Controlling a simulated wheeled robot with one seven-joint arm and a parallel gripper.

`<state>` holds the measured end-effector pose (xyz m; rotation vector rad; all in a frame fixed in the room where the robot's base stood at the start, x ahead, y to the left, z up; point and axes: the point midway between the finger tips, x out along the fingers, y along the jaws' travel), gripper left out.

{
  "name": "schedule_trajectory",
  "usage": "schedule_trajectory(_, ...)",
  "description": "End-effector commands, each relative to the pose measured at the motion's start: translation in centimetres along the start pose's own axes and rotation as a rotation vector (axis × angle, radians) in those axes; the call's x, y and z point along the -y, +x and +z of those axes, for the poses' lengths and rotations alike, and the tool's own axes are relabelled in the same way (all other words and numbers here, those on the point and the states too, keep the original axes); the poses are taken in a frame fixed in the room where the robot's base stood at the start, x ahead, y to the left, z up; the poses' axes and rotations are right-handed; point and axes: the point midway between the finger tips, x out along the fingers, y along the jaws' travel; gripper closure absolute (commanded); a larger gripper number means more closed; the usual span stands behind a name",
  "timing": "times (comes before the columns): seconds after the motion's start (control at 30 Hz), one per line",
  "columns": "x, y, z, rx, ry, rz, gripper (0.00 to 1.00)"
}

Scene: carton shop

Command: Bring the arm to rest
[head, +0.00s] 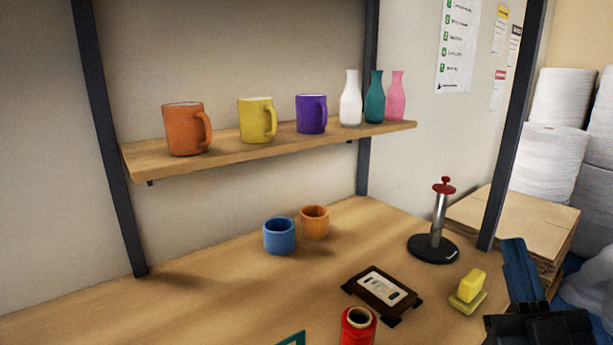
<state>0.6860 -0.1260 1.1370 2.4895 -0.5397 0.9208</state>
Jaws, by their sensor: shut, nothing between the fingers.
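My gripper (522,277) is at the lower right of the head view, dark and pointing up. Its fingers look close together, with nothing seen between them. It is beside the right edge of the wooden table (190,310), to the right of a yellow block-shaped thing (470,290). It looks apart from that thing. The rest of my arm is cut off by the bottom edge of the picture.
A black-based stand (433,248), a dark framed piece (383,293), a red spool (358,328), and blue (279,236) and orange (314,222) cups stand on the table. A shelf (240,151) above holds mugs and bottles. A dark post (513,130) rises near my gripper.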

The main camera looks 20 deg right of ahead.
Motion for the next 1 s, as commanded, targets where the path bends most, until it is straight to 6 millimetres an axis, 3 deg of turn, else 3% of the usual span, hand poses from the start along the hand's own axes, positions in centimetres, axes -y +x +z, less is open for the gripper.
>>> schedule_trajectory(0.03,1.2,-2.3,0.1,0.057,0.044,-0.02,1.0)
schedule_trajectory(0.3,4.8,-12.9,-0.8,0.331,0.219,-0.125,1.0)
schedule_trajectory(0.6,5.3,-24.2,-3.8,0.643,0.345,-0.283,1.0)
schedule_trajectory(0.8,3.8,-30.0,-6.2,0.83,0.384,-0.393,1.0)
schedule_trajectory(1.0,2.4,-32.8,-7.6,0.933,0.393,-0.458,1.0)
